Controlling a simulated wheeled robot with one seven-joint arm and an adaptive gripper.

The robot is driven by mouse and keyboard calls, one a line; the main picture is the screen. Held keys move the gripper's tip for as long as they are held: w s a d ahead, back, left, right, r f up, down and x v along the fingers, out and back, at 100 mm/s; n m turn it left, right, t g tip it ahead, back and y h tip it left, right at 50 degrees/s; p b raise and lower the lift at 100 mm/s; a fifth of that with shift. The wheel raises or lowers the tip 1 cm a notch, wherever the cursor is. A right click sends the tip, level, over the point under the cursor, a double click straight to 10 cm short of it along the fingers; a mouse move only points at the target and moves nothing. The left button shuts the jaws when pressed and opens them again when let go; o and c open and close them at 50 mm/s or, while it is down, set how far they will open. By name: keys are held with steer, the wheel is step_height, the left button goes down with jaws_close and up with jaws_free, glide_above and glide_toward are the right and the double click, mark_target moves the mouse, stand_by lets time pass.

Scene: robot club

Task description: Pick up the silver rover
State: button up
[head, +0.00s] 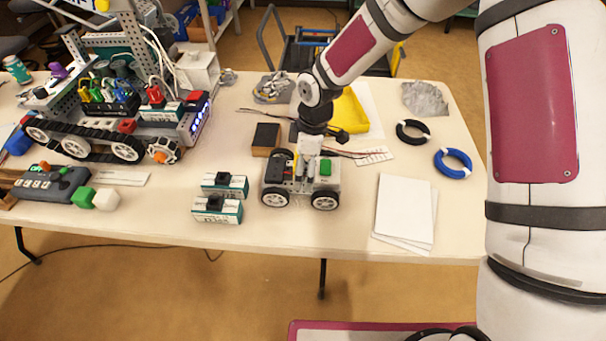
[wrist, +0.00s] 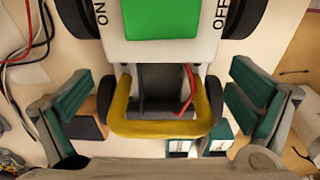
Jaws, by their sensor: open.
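The silver rover (head: 329,183) stands upright on its wheels near the front of the table in the head view. It has a black block and a green patch on top. In the wrist view the silver rover (wrist: 207,48) shows its green panel, ON and OFF lettering, dark wheels and a yellow handle (wrist: 160,128). My gripper (head: 308,160) is pointing down just over the rover and hides part of its top. In the wrist view my gripper (wrist: 160,108) is open, with teal pads apart on both sides of the yellow handle, not touching it.
Two small teal-and-white boxes (head: 218,208) stand left of the rover. A dark block (head: 266,138) and a yellow tray (head: 351,112) are behind it. White sheets (head: 404,212) and black and blue rings (head: 453,163) lie right. A large tracked robot (head: 92,143) fills the left.

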steer(key=f, duration=0.3)
steer(key=shift+a+f, duration=0.25)
steer(key=c, duration=1.9)
steer(key=shift+r, duration=0.1)
